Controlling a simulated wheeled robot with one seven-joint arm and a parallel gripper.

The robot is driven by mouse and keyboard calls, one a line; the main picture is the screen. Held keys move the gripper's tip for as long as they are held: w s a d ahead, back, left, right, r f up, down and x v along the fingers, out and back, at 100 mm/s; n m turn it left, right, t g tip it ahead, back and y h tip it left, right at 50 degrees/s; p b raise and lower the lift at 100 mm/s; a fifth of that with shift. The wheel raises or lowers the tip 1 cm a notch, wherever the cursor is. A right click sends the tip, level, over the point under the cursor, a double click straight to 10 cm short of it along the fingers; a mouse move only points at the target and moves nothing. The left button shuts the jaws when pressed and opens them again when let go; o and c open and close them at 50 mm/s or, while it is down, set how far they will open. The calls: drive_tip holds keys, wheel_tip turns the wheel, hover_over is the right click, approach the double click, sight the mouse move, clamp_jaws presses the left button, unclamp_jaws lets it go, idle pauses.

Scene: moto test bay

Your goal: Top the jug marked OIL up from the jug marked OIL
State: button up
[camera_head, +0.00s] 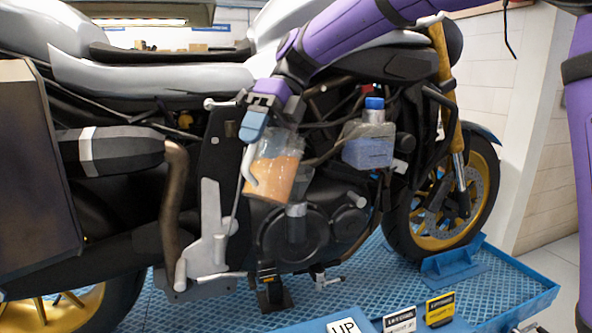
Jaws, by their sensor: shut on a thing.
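A clear jug (276,176) with orange contents and a pale spout or handle on its left hangs slightly tilted in front of the motorcycle's engine. My gripper (254,128), at the end of the purple arm, is shut at the top of this jug. A second clear container (368,148) with a blue cap and blue contents shows to the right, in front of the frame, apart from the orange jug. I can read no OIL mark on either. The gripper hides part of the orange jug's top.
The motorcycle (150,80) stands on a blue lift platform (510,285). A blue wheel chock (455,263) holds its front wheel. A white sign (400,322) and a yellow sign (440,307) stand along the front edge. A dark box (35,170) blocks the left.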

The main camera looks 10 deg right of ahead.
sight(268, 129)
drive_tip(key=shift+w+d+r+g+y, duration=0.15)
drive_tip(key=shift+w+r+g+y, duration=0.15)
drive_tip(key=shift+g, duration=0.2)
idle(2.4)
drive_tip(key=shift+w+d+r+g+y, duration=0.2)
drive_tip(key=shift+w+r+g+y, duration=0.1)
drive_tip(key=shift+r+g, duration=0.15)
drive_tip(key=shift+w+d+r+g+y, duration=0.15)
drive_tip(key=shift+r+g+y, duration=0.15)
drive_tip(key=shift+r+g, duration=0.15)
idle(4.2)
